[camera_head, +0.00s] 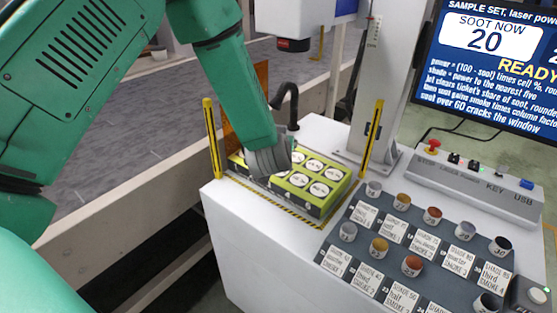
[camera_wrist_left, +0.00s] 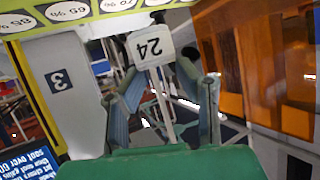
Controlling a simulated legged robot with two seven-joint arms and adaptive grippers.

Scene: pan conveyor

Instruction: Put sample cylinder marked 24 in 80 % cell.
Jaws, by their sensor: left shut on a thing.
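The sample cylinder marked 24 (camera_wrist_left: 150,47) shows its pale label upside down in the left wrist view, between the fingertips of my left gripper (camera_wrist_left: 160,72), which is shut on it. In the head view my left gripper (camera_head: 268,162) is over the left part of the yellow-green cell block (camera_head: 312,208) and hides the cylinder. The block's round white cell labels show to the right of the gripper. They are too small to read surely, so I cannot pick out the 80 % cell. Whether the cylinder touches the block is hidden. My right gripper is not in view.
Two yellow posts (camera_head: 212,140) (camera_head: 372,137) flank the block. An orange panel (camera_wrist_left: 260,65) stands close to the gripper. A dark rack (camera_head: 385,235) with several cylinders and tickets lies front right. A control box (camera_head: 480,185) and a screen (camera_head: 495,70) reading "SOOT NOW 20" stand behind it.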

